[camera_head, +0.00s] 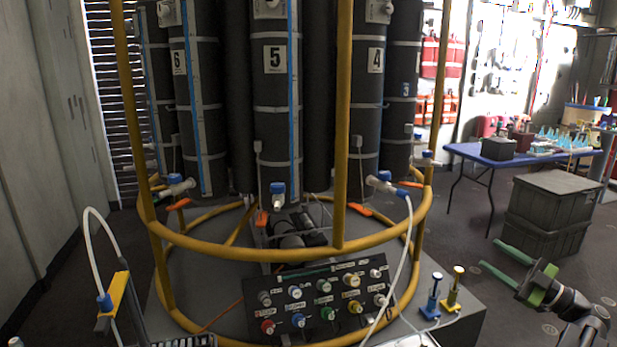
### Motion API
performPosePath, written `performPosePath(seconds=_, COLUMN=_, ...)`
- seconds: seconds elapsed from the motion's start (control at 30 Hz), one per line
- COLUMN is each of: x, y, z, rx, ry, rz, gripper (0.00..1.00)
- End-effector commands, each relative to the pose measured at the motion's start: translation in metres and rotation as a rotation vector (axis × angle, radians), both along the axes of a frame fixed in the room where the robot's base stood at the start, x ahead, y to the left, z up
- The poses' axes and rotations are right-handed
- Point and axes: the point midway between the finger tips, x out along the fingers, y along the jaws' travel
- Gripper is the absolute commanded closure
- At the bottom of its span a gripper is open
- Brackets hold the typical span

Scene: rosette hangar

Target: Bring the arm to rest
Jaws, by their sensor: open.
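My gripper (490,255) is at the lower right, at the end of my dark arm. Its two green fingers point left and stand apart, with nothing between them. The gripper is in front of the dark crates and to the right of the blue and yellow fittings on the grey base. It appears clear of both in the picture. The rest of my arm runs out of the frame at the lower right corner.
Black numbered cylinders (276,110) stand inside a yellow tube frame (342,130). A control panel (320,300) with coloured knobs sits in front. Dark crates (552,200) and a blue table (470,152) stand at right. A white hose (405,240) hangs at the frame. Floor shows between.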

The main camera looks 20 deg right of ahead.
Motion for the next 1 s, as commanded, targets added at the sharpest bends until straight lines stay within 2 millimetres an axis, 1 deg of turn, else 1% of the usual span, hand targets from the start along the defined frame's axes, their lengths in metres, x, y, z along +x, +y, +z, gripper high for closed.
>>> performPosePath(seconds=0.03, x=0.009, y=0.006, z=0.000, rx=0.000, ry=0.001, rz=0.016, gripper=0.49)
performPosePath(seconds=0.17, x=0.031, y=0.023, z=0.000, rx=-0.001, ry=0.000, rz=0.060, gripper=0.49)
performPosePath(seconds=0.27, x=0.053, y=0.042, z=0.000, rx=-0.001, ry=0.001, rz=0.105, gripper=0.49)
performPosePath(seconds=0.37, x=0.079, y=0.068, z=0.000, rx=-0.001, ry=0.001, rz=0.160, gripper=0.49)
performPosePath(seconds=0.47, x=0.106, y=0.101, z=0.000, rx=-0.002, ry=0.001, rz=0.227, gripper=0.49)
performPosePath(seconds=0.57, x=0.137, y=0.145, z=-0.004, rx=-0.010, ry=0.018, rz=0.306, gripper=0.49)
performPosePath(seconds=0.67, x=0.172, y=0.207, z=-0.015, rx=-0.035, ry=0.063, rz=0.408, gripper=0.49)
performPosePath(seconds=0.7, x=0.186, y=0.238, z=-0.022, rx=-0.051, ry=0.092, rz=0.455, gripper=0.49)
performPosePath(seconds=0.77, x=0.204, y=0.287, z=-0.036, rx=-0.077, ry=0.149, rz=0.529, gripper=0.49)
performPosePath(seconds=0.8, x=0.214, y=0.320, z=-0.046, rx=-0.093, ry=0.198, rz=0.578, gripper=0.49)
performPosePath(seconds=0.87, x=0.224, y=0.369, z=-0.063, rx=-0.114, ry=0.287, rz=0.651, gripper=0.49)
performPosePath(seconds=0.9, x=0.228, y=0.402, z=-0.076, rx=-0.130, ry=0.356, rz=0.698, gripper=0.49)
performPosePath(seconds=0.97, x=0.231, y=0.450, z=-0.098, rx=-0.155, ry=0.476, rz=0.761, gripper=0.49)
performPosePath(seconds=1.0, x=0.229, y=0.482, z=-0.113, rx=-0.173, ry=0.567, rz=0.798, gripper=0.49)
